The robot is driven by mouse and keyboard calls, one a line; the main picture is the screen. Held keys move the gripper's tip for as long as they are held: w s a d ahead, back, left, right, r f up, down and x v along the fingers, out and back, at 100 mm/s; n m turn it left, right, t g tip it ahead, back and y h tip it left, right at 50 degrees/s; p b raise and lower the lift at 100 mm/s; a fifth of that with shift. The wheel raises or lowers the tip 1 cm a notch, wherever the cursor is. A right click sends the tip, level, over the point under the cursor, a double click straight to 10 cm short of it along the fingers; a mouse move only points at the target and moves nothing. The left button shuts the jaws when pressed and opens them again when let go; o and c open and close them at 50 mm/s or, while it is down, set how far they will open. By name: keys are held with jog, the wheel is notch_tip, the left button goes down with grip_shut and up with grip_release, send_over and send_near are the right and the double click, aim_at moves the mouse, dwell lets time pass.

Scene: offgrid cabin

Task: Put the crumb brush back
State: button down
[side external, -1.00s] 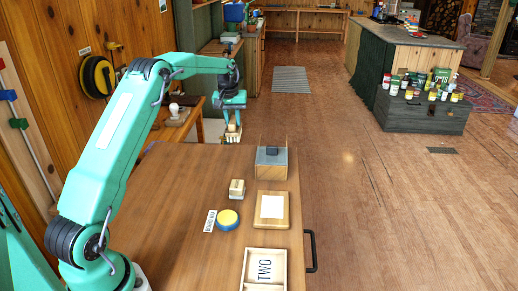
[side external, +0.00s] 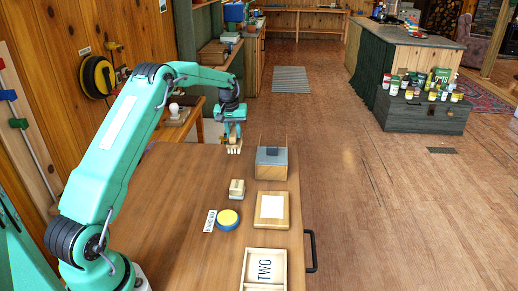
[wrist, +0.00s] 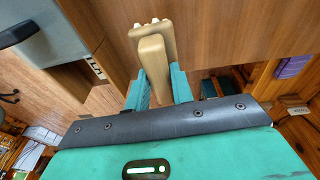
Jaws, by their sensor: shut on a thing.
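The crumb brush (side external: 234,150) is a small pale wooden block with light tufts at its end. My gripper (side external: 233,139) is shut on it and holds it near the far edge of the table, left of the grey-topped wooden box (side external: 271,170). In the wrist view, the brush (wrist: 152,58) sits between the green fingers of my gripper (wrist: 158,88), with pale tips at its far end. The wooden tabletop shows beyond it. I cannot tell whether the brush touches the table.
On the table (side external: 165,215) are a small wooden block (side external: 237,189), a yellow-and-blue round thing (side external: 228,219), a label card (side external: 210,221), a board with white paper (side external: 272,208) and a tray marked TWO (side external: 265,269). The table's left part is clear.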

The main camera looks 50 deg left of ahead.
jog(key=shift+f, duration=1.8)
jog(key=shift+f, duration=0.2)
jog(key=c, duration=1.1)
grip_release()
